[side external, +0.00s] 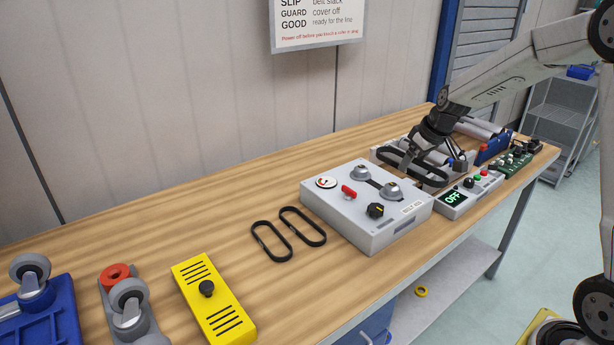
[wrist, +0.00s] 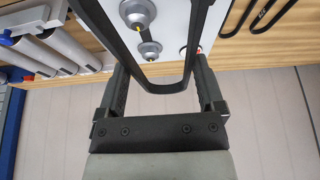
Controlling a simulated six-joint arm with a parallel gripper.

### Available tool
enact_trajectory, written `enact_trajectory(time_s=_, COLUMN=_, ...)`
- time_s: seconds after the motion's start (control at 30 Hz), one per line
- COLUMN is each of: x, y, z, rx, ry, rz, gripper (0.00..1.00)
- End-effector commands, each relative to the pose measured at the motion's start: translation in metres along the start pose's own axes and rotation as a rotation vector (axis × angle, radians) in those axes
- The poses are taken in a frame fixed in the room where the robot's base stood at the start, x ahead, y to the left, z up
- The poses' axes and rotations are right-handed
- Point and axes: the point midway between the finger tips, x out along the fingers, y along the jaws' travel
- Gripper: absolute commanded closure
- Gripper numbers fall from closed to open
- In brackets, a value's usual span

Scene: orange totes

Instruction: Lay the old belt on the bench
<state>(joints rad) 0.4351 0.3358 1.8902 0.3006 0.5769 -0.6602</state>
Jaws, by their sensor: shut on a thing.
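My gripper (side external: 425,145) is over the light grey unit at the right half of the bench, shut on a black belt. The belt (side external: 390,160) is a long loop hanging around or just below the fingers. In the wrist view my gripper (wrist: 162,75) has the belt (wrist: 165,88) across between its fingers, its two long sides running up out of the picture. Whether the belt touches anything beneath cannot be told. The wooden bench (side external: 215,225) has two more black belts, a left one (side external: 270,241) and a right one (side external: 303,226), lying flat and apart from my gripper.
A grey box (side external: 350,215) with two round pulleys, a gauge and a red switch stands between my gripper and the loose belts. A control box (side external: 460,200) reads OFF. A yellow cover (side external: 215,300) and casters sit at the left. The bench behind the loose belts is clear.

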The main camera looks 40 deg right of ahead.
Motion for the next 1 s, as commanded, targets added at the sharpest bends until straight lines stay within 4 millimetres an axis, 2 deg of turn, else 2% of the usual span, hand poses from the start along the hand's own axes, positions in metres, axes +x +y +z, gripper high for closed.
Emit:
enact_trajectory(time_s=0.37, x=0.000, y=0.000, z=-0.001, rx=0.000, ry=0.000, rz=0.000, gripper=0.70)
enact_trajectory(time_s=0.57, x=0.007, y=-0.008, z=-0.007, rx=-0.004, ry=-0.001, rz=-0.001, gripper=0.70)
enact_trajectory(time_s=0.77, x=0.025, y=-0.035, z=-0.029, rx=-0.010, ry=-0.001, rz=-0.003, gripper=0.70)
enact_trajectory(time_s=1.0, x=0.060, y=-0.095, z=-0.064, rx=-0.014, ry=-0.001, rz=-0.004, gripper=0.70)
